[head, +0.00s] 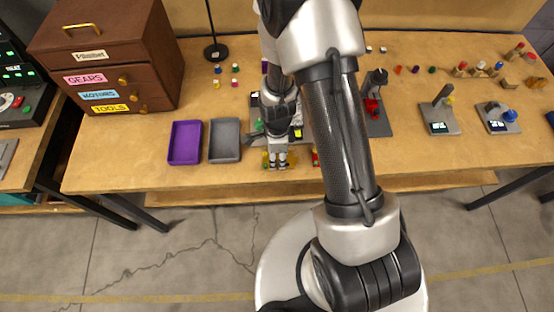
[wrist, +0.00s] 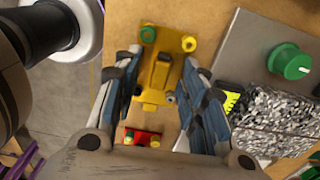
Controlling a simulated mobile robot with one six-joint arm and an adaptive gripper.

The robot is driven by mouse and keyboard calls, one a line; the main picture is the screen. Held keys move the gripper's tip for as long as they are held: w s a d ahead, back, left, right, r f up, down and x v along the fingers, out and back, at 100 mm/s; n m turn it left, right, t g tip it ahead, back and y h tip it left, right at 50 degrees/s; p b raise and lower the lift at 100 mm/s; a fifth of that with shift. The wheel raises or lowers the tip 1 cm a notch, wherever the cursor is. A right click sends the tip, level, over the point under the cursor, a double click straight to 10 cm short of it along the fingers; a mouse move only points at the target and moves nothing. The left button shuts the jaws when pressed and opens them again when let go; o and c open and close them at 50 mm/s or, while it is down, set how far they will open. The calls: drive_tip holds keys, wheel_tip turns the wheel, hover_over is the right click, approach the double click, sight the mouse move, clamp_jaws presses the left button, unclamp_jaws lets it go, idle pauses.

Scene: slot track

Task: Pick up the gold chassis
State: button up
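The gold chassis (wrist: 161,78) lies flat on the table in the wrist view, with a raised block in its middle and a green knob and a yellow knob at its far corners. My gripper (wrist: 156,92) is open, with one finger on each side of the gold chassis. I cannot tell whether the fingers touch it. In the head view my gripper (head: 277,161) is at the table's front edge, and the gold chassis is mostly hidden behind it.
A red part (wrist: 142,137) lies near the gold chassis, close to my gripper's base. A grey device with a green knob (wrist: 289,61) stands at the right in the wrist view. Purple (head: 185,142) and grey (head: 224,140) trays lie to the left. A brown cabinet (head: 104,52) stands further left.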

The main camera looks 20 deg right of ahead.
drive_tip(key=shift+c, duration=0.5)
clamp_jaws()
drive_tip(key=shift+r, duration=0.1)
